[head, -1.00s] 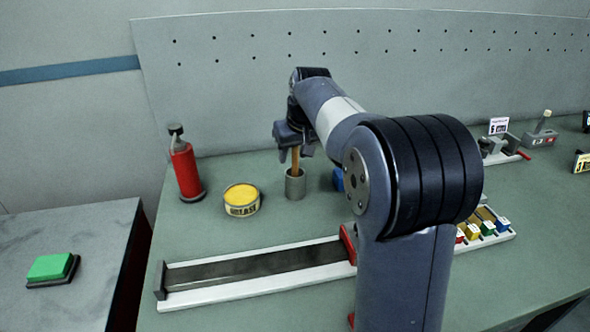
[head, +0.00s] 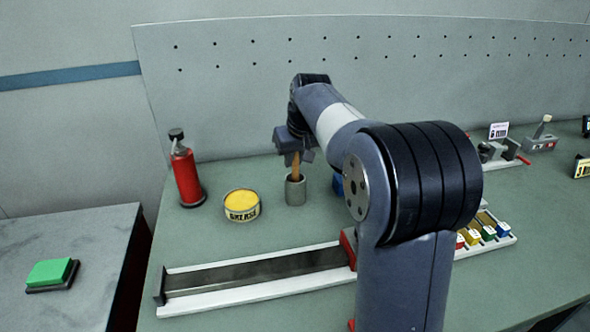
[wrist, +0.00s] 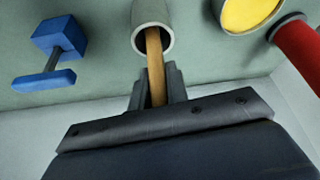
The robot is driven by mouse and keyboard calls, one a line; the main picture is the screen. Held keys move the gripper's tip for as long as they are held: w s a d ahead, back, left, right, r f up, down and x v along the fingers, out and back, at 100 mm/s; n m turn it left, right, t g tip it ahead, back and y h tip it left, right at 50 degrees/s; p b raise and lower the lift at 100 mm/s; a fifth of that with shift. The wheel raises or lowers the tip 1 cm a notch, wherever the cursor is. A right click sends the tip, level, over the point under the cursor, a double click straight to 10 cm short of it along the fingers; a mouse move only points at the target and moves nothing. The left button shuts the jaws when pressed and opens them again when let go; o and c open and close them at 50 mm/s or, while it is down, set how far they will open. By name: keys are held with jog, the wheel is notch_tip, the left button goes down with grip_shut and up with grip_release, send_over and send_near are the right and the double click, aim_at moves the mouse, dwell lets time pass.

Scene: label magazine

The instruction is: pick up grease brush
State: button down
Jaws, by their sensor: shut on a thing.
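The grease brush (head: 296,163) shows as a wooden handle standing up out of a grey cup (head: 295,191). Its lower end is hidden inside the cup. My gripper (head: 295,156) is above the cup and shut on the handle. In the wrist view the handle (wrist: 155,62) runs from the cup (wrist: 152,20) to between the two fingers of my gripper (wrist: 157,88).
A yellow grease tin (head: 242,205) and a red bottle (head: 186,172) stand left of the cup. A blue object (wrist: 58,45) is on its other side, mostly hidden behind my arm in the head view. A long rail (head: 255,276) lies in front.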

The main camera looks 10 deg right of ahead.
notch_tip(320, 180, up, 10)
jog(key=shift+p, duration=0.85)
dwell(1.4)
